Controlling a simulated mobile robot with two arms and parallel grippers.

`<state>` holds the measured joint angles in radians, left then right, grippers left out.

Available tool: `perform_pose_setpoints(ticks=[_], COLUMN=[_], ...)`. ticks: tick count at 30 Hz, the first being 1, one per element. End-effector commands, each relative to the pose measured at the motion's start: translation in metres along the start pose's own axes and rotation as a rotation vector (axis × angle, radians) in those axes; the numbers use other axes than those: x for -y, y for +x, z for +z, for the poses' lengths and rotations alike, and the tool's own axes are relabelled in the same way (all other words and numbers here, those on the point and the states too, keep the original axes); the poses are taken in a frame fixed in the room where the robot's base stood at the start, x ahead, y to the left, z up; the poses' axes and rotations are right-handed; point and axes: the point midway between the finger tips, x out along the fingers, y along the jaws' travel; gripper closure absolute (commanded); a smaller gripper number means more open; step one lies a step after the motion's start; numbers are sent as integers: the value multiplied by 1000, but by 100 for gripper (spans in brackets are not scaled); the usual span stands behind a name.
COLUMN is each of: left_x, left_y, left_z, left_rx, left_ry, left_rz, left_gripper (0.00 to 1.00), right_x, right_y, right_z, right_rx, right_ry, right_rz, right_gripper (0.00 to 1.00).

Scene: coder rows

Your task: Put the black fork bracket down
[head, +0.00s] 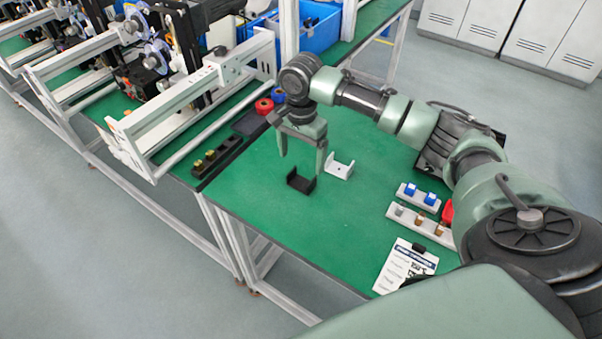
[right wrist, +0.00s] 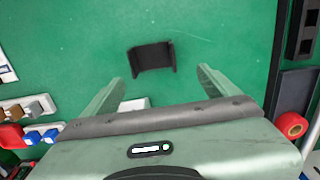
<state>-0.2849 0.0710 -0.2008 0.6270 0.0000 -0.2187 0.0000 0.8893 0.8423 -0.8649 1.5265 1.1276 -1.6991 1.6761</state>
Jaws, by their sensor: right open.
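The black fork bracket (head: 301,184) rests on the green table top (head: 262,215), a small U shape with its prongs up. It also shows in the right wrist view (right wrist: 152,57), lying beyond the fingertips. My right gripper (head: 303,162) is open and empty above the table, with its fingers apart and the bracket clear of them. In the right wrist view the gripper (right wrist: 160,78) has its two fingers spread wide. A white fork bracket (head: 340,168) stands just right of the black one; only part of it shows in the right wrist view (right wrist: 134,104). My left gripper is not in view.
A black holder (head: 217,158) stands at the table's left edge. Light blocks with blue (head: 419,198) and brown parts (head: 420,225) and a printed card (head: 405,265) are at right. The front middle of the table is clear.

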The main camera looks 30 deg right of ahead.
Motion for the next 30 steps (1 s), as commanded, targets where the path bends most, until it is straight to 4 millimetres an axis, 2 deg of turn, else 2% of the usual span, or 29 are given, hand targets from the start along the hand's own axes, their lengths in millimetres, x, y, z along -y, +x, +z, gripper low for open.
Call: perform_pose_setpoints(ticks=[6,9,15,22,30], left_x=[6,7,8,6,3], left_y=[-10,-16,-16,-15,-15], left_z=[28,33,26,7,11], left_rx=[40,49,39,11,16], left_ry=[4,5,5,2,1], left_rz=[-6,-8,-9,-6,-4], left_gripper=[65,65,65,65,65], right_x=[-4,-8,-6,-6,-6], right_y=[24,40,61,63,62], right_z=[5,9,9,9,8], right_rx=[1,1,-1,-1,-1], right_ry=[-1,-2,-2,-2,-2], right_rz=[4,4,0,-1,-1], right_gripper=[11,11,11,11,86])
